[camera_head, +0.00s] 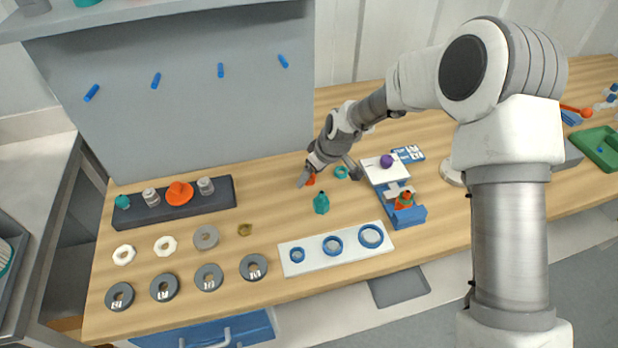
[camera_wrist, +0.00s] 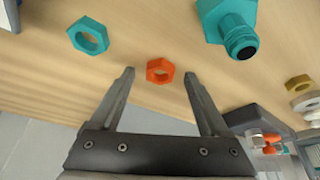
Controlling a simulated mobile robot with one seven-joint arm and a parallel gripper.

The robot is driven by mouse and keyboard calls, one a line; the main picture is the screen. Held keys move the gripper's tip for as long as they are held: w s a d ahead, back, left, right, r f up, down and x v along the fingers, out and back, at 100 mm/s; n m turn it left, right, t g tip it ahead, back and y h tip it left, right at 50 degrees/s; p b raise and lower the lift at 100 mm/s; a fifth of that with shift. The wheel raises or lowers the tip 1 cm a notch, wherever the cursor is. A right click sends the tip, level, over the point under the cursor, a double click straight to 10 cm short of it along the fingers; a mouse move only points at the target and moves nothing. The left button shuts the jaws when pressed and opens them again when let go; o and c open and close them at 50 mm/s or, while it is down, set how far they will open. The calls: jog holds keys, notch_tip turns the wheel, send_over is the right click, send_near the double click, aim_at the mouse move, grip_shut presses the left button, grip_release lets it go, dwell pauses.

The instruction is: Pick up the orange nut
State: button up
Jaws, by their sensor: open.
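The orange nut (camera_wrist: 160,71) lies flat on the wooden table, a small hexagonal ring with a hole. In the wrist view it sits between and a little beyond the fingertips of my gripper (camera_wrist: 158,76), which is open and empty. In the head view my gripper (camera_head: 328,182) is low over the table, and a bit of the orange nut (camera_head: 310,180) shows beside a finger. The rest of the nut is hidden there by the gripper. Whether the fingers touch the table cannot be told.
A teal nut (camera_wrist: 88,36) and a teal threaded fitting (camera_wrist: 232,28) lie near the orange nut. A blue-and-white fixture (camera_head: 380,172) stands right of my gripper. A dark rack (camera_head: 155,213) is at the left, and a white board with blue rings (camera_head: 315,262) lies in front.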

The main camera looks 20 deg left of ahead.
jog(key=shift+a+f, duration=0.1)
jog(key=shift+f, duration=0.05)
grip_shut()
dwell(0.4)
